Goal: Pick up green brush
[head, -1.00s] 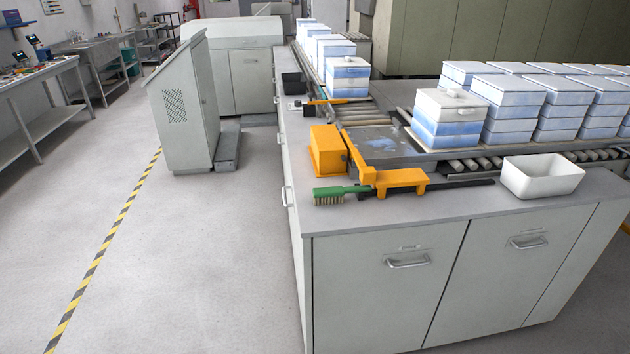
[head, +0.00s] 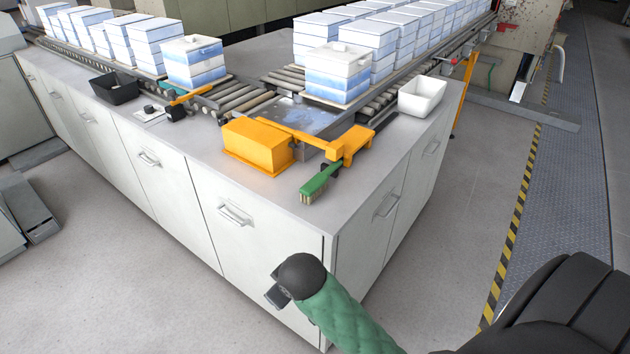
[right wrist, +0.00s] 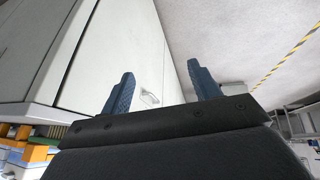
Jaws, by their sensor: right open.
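The green brush (head: 320,183) lies on the near corner of the grey-white counter (head: 365,197), in front of a yellow bracket. Its bristles show at the near end; its far end is partly hidden by the bracket. My right gripper (head: 275,294) is below the countertop level in the head view, in front of the cabinet doors, apart from the brush. In the right wrist view its two blue fingers (right wrist: 162,72) are spread with nothing between them. Small green and orange shapes at that view's lower left are too unclear to name. My left gripper is not in view.
A yellow box (head: 257,146) and yellow bracket (head: 349,144) stand just behind the brush. A white bin (head: 421,97) and a black tray (head: 114,88) sit on the counter. Blue-white boxes (head: 340,72) line the roller conveyor. Open floor lies right of the counter.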

